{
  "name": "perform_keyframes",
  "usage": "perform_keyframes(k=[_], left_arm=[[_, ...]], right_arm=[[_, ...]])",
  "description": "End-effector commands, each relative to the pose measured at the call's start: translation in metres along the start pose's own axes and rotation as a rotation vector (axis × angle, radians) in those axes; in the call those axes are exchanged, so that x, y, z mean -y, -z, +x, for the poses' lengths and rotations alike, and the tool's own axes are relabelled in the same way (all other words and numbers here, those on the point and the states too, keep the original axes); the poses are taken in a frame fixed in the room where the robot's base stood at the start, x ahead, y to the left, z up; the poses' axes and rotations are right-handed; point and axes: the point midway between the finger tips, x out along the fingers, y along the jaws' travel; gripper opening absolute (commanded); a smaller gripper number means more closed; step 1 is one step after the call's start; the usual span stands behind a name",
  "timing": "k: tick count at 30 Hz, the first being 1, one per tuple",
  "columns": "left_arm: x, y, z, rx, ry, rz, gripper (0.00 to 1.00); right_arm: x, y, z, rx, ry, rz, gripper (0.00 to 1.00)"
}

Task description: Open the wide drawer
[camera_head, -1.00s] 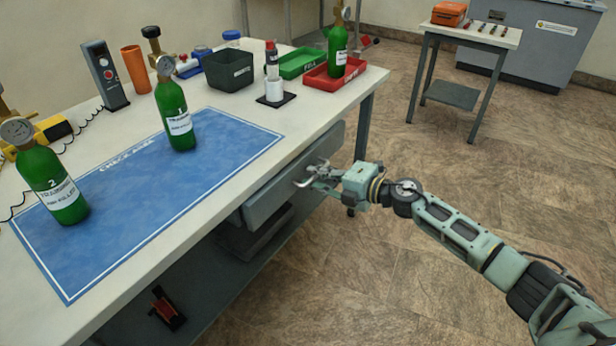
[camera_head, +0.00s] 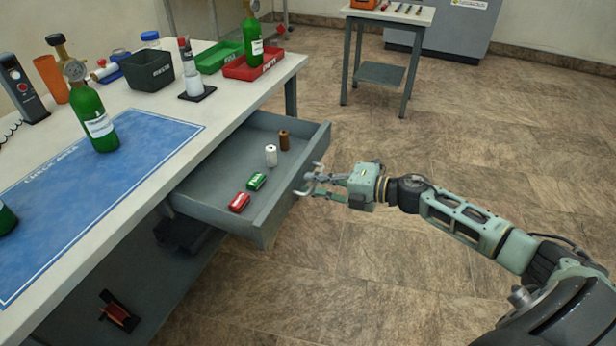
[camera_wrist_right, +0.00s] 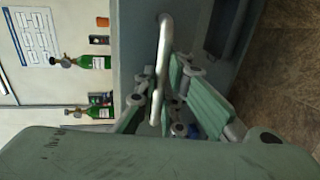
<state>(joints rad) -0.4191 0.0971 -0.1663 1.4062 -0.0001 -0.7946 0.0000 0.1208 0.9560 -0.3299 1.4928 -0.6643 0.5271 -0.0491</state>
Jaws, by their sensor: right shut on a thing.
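The wide drawer (camera_head: 222,186) is grey and stands pulled out from under the workbench in the head view. Inside lie a red item (camera_head: 239,202), a green item (camera_head: 257,181), a white bottle (camera_head: 271,156) and a brown bottle (camera_head: 285,140). My right gripper (camera_head: 312,181) is at the drawer's front, shut on its metal handle. In the right wrist view the bar handle (camera_wrist_right: 163,60) runs between the fingers of the gripper (camera_wrist_right: 165,100). The left gripper is not in view.
The workbench (camera_head: 215,118) carries a blue mat (camera_head: 150,140), green cylinders (camera_head: 97,120), a black bin (camera_head: 148,70), a green tray (camera_head: 218,55) and a red tray (camera_head: 250,67). A small table (camera_head: 390,14) stands at the back. The floor beyond the drawer's front is clear.

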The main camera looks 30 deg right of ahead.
Motion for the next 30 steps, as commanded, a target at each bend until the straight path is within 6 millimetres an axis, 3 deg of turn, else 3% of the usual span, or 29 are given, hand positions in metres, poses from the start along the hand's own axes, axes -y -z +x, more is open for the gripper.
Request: perform_keyframes(k=[16, 17, 20, 30], left_arm=[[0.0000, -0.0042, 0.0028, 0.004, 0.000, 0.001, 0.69], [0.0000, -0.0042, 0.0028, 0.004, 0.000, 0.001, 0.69], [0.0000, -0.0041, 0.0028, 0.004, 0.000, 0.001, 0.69], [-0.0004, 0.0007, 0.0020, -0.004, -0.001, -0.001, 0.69]], right_arm=[[0.0005, -0.0002, -0.0052, 0.000, -0.001, 0.000, 0.00], [0.0005, -0.0002, -0.0051, 0.000, -0.001, 0.000, 0.09], [0.0006, -0.0002, -0.0051, 0.000, -0.001, 0.000, 0.17], [0.0012, -0.0003, -0.0069, 0.000, 0.000, 0.001, 0.17]])
